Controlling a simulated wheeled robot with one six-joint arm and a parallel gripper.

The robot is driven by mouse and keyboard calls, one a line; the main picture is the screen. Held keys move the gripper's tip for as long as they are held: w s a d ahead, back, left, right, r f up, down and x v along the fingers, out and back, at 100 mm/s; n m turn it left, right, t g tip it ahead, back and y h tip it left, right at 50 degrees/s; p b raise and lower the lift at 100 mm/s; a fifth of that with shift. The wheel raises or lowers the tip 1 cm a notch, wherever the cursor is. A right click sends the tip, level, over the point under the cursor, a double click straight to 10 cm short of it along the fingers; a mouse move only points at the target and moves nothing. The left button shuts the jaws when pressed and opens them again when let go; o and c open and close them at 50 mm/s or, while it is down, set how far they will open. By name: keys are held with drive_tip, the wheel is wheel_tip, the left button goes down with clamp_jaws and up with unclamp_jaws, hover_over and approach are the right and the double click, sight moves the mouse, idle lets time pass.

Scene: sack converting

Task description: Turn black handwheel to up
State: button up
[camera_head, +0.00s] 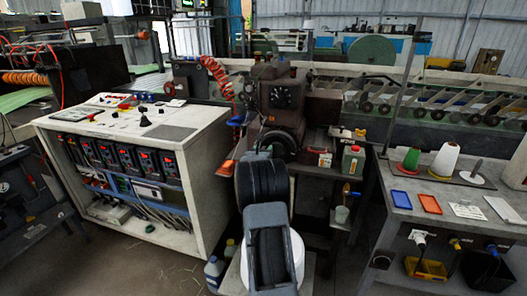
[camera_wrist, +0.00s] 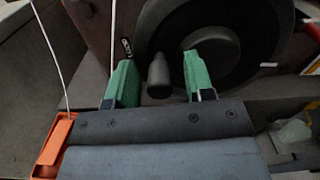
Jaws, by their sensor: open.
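The black handwheel (camera_wrist: 218,30) fills the upper middle of the wrist view as a dark disc, its top cut off by the frame. Its stubby dark grip knob (camera_wrist: 158,76) sticks out at the wheel's lower left. My gripper (camera_wrist: 158,72) is open, with one green finger on each side of the knob. Gaps show between the knob and both fingers, so it does not look clamped. In the head view, the handwheel (camera_head: 284,137) appears as a dark round shape on the brown machine, partly covered by my arm. My fingers are hidden there.
An orange part (camera_wrist: 52,145) lies close to my gripper's left. A small dark label (camera_wrist: 127,47) sits left of the wheel.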

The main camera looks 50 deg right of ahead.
clamp_jaws()
idle(0.3)
